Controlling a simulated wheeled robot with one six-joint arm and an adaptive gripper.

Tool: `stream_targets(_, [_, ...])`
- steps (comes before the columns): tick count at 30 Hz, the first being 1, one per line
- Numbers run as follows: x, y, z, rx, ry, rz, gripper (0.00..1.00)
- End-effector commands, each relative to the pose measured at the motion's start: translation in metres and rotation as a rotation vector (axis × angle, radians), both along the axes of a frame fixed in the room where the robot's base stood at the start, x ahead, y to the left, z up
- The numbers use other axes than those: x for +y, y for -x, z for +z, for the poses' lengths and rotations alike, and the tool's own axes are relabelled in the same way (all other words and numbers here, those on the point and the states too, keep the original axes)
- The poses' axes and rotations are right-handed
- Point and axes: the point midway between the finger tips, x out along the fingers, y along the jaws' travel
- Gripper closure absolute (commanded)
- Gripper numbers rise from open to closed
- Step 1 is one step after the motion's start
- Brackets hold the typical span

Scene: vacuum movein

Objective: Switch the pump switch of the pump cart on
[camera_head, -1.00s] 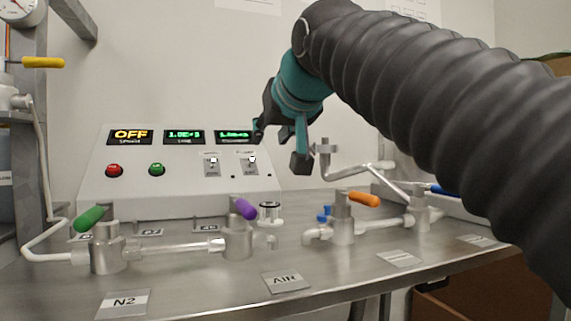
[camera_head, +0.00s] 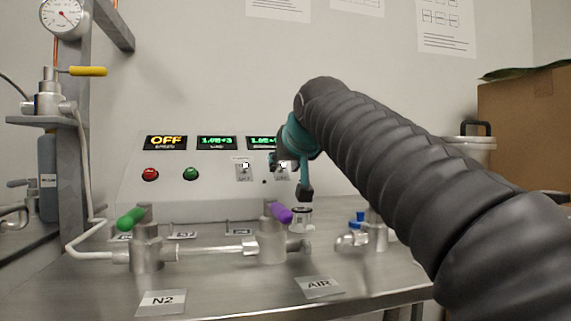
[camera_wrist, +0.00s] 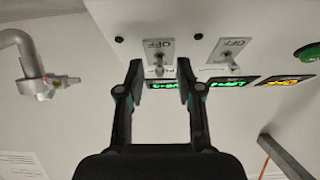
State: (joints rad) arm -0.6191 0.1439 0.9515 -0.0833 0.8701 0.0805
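The pump cart's sloped control panel (camera_head: 215,190) has two toggle switches on its right side. The right switch (camera_head: 282,168) is partly covered by my gripper (camera_head: 290,178). The left switch (camera_head: 244,168) is clear. In the wrist view the panel appears upside down. There my gripper (camera_wrist: 158,72) is open, with its two fingers apart on either side of one switch (camera_wrist: 158,66). That switch's plate reads OFF; its other label is partly hidden. The other switch (camera_wrist: 227,55) lies just right of the fingers. Whether a finger touches the switch is unclear.
An amber display (camera_head: 166,142) reads OFF. Red (camera_head: 150,174) and green (camera_head: 191,174) buttons sit left of the switches. Valves with green (camera_head: 131,219) and purple (camera_head: 278,212) handles stand before the panel. A pipe fitting (camera_wrist: 38,82) shows beside the gripper in the wrist view.

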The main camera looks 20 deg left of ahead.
Motion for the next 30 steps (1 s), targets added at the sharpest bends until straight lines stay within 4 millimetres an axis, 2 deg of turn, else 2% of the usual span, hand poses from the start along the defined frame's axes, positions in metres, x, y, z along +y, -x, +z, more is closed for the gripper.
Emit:
stream_targets(3, [0.000,0.000,0.000,0.000,0.000,0.000,0.67])
stream_targets(7, [0.000,0.000,0.000,0.000,0.000,0.000,0.99])
stream_targets(20, [0.000,0.000,0.004,0.019,0.012,0.000,1.00])
stream_targets(30, [0.002,-0.003,0.017,0.130,0.080,0.000,1.00])
